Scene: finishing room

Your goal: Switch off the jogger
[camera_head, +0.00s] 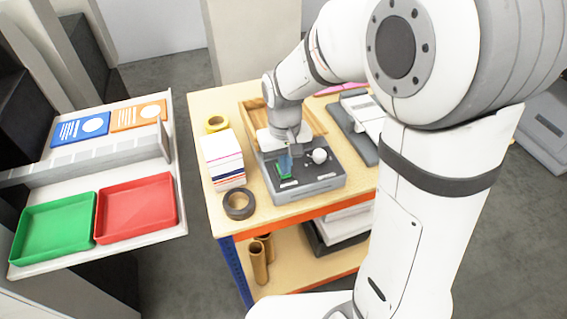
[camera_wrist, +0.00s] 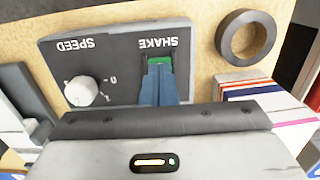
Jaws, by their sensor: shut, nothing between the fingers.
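The jogger is a grey unit on the workbench, and its control panel (camera_head: 318,183) faces up. The wrist view shows this panel (camera_wrist: 115,45) with the labels SPEED and SHAKE upside down. Under SHAKE is a green switch (camera_wrist: 160,60), which also shows in the head view (camera_head: 285,172). Under SPEED is a white round knob (camera_wrist: 82,91), also in the head view (camera_head: 320,156). My gripper (camera_wrist: 158,68) is shut and empty, with its fingertips at the green switch. The fingers hide part of the switch, and I cannot tell whether they touch it.
A wooden tray (camera_head: 250,116) lies behind the panel. Green (camera_head: 52,228) and red (camera_head: 137,207) trays stand on the left table. Grey equipment (camera_head: 355,130) stands right.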

